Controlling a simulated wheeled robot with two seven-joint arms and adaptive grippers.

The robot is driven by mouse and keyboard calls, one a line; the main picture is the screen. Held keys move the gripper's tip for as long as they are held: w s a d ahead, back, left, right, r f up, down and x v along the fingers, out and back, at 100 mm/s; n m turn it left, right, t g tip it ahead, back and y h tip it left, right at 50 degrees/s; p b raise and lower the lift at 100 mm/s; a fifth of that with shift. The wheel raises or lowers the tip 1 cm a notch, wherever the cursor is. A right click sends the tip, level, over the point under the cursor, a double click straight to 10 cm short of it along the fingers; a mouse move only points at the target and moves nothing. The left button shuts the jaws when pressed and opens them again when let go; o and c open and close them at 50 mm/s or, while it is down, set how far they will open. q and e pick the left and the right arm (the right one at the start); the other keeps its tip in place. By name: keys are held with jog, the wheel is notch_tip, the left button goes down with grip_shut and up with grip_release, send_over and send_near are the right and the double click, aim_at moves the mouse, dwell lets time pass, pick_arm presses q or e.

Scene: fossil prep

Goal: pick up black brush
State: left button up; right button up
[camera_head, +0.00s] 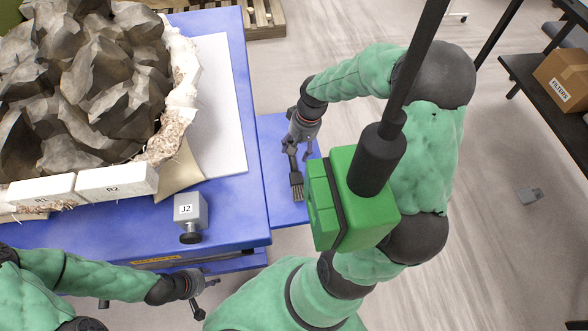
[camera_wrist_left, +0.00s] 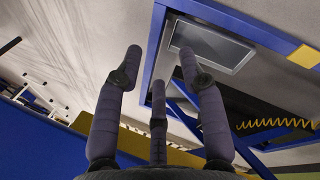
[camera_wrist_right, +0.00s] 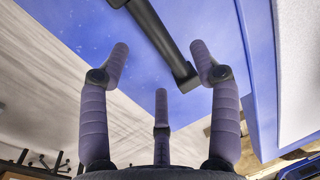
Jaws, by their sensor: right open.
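The black brush (camera_head: 296,181) lies on the blue side shelf, its bristle end toward the bottom of the head view. Its upper end is partly hidden by my right gripper (camera_head: 299,144). In the right wrist view, a dark bar that looks like the brush handle (camera_wrist_right: 158,38) passes slantwise just beyond the tips of my open right gripper (camera_wrist_right: 159,62). I cannot tell whether a finger touches it. My left gripper (camera_head: 203,289) is low beside the table's front edge, away from the brush. In the left wrist view, the left gripper (camera_wrist_left: 160,66) is open and empty.
A large rock (camera_head: 100,85) in a plaster jacket sits on the blue table (camera_head: 232,215), with labelled blocks R1 and R2 at its front. A grey J2 block (camera_head: 190,209) stands near the table's front edge. A shelf with a FILTERS box (camera_head: 565,78) is at right.

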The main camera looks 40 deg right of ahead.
aim_at(294, 168)
jog(key=f+b, duration=0.1)
jog(key=f, duration=0.1)
jog(key=a+f, duration=0.1)
jog(key=f, duration=0.1)
jog(key=shift+w+f+b, duration=0.15)
jog(key=shift+f+b, duration=0.05)
jog(key=shift+b, duration=0.15)
grip_shut()
